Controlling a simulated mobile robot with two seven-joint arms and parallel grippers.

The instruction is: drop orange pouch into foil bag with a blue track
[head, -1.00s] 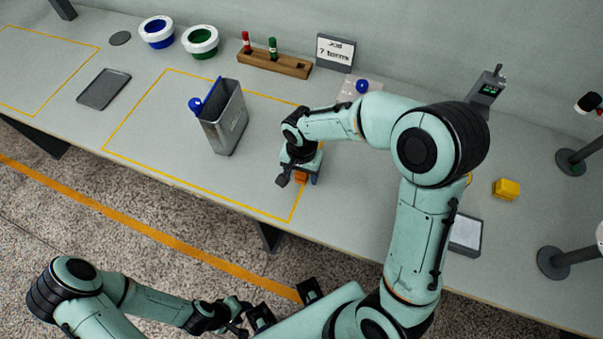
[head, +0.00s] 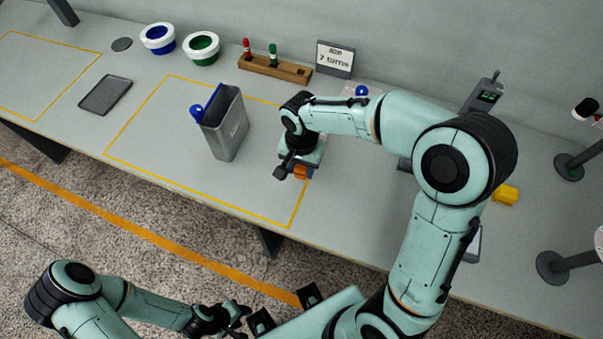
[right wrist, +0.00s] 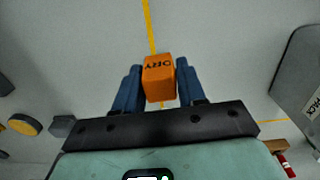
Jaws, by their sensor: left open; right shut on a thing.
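The orange pouch (right wrist: 159,78) with dark lettering is held between the blue fingers of my right gripper (right wrist: 158,85) in the right wrist view. In the head view my right gripper (head: 301,172) is over the right part of the yellow-outlined area, and a bit of the orange pouch (head: 300,171) shows below it. The grey foil bag (head: 226,125) stands upright and open at the top, left of that gripper, with a blue track (head: 213,97) along its upper left edge ending in a blue knob (head: 196,111). My left gripper (head: 241,318) is open and empty, low over the floor side.
A dark tray (head: 105,95) lies to the left. Blue (head: 158,38) and green (head: 201,47) ringed bowls, a wooden rack (head: 274,67) with red and green pegs and a sign (head: 334,58) line the back. A yellow block (head: 506,194) and posts stand right.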

